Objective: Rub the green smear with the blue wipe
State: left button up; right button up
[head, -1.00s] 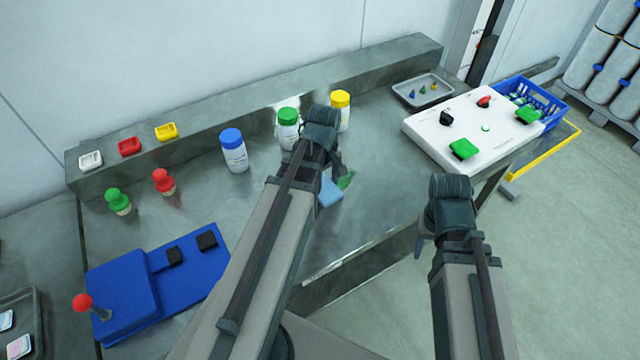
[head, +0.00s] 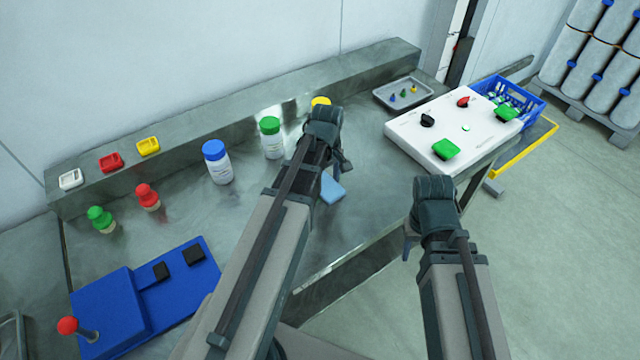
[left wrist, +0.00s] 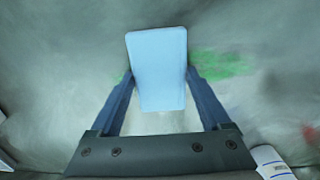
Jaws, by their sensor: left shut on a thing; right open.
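The blue wipe (left wrist: 158,68) is a light blue block held between the two fingers of my left gripper (left wrist: 160,85), which is shut on it. In the head view the wipe (head: 332,188) shows low at the metal table, just beside my left gripper (head: 338,170). The green smear (left wrist: 222,64) lies on the table and shows mostly to the right of the wipe, with a trace to its left; the wipe hides its middle. I cannot tell whether the wipe touches the table. In the head view no smear is visible. My right gripper (head: 410,235) is open and empty, past the table's front edge.
A blue-capped bottle (head: 217,162), a green-capped bottle (head: 271,138) and a yellow-capped bottle (head: 320,103) stand behind the left arm. A white panel (head: 411,139) with knobs and green buttons is at the right, by a grey tray (head: 384,97) and a blue crate (head: 541,103).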

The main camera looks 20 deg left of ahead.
aim_at(347, 177)
pick_arm(q)
jog(key=shift+w+d, duration=0.25)
jog(key=shift+w, duration=0.05)
jog(key=shift+w+d, duration=0.5)
jog(key=shift+w, duration=0.25)
jog(key=shift+w+d, duration=0.45)
jog(key=shift+w, duration=0.3)
jog(key=shift+w+d+f, duration=0.1)
jog(key=shift+w+d, duration=0.4)
jog(key=shift+w, duration=0.2)
jog(key=shift+w+d, duration=0.45)
jog(key=shift+w, duration=0.2)
